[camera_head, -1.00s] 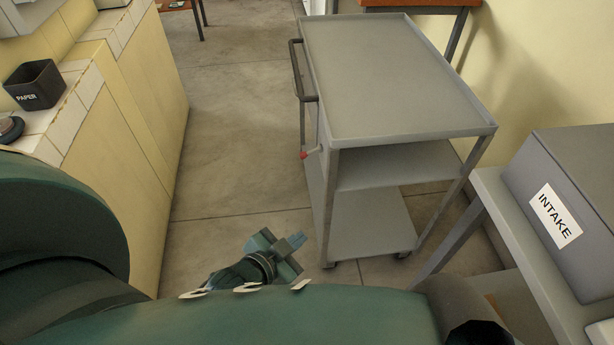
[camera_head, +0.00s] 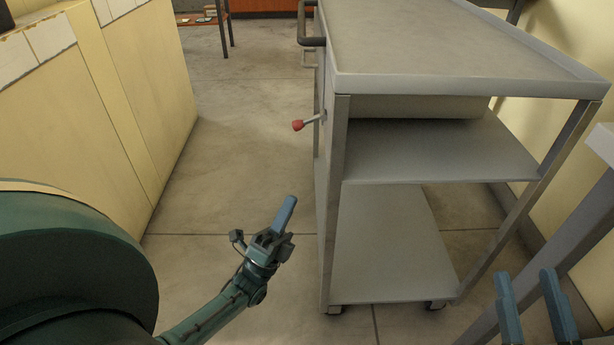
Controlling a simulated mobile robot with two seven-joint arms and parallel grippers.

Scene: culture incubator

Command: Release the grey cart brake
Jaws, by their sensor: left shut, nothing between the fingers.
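The grey cart (camera_head: 440,40) stands right of centre with two lower shelves. Its brake lever (camera_head: 298,125), a short metal rod with a red knob, sticks out to the left from the cart's left side below the top. My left gripper (camera_head: 288,203) is below the lever and left of the cart's near leg, with its blue fingers together, empty and pointing up. It appears apart from both lever and cart. My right gripper (camera_head: 525,277) is at the lower right, its two blue fingers apart with nothing visible between them.
A yellow tiled counter (camera_head: 110,110) runs along the left. Bare concrete floor (camera_head: 235,140) lies between it and the cart. A dark handle (camera_head: 311,40) is on the cart's left side, above the lever. A grey table (camera_head: 570,250) stands at the right edge.

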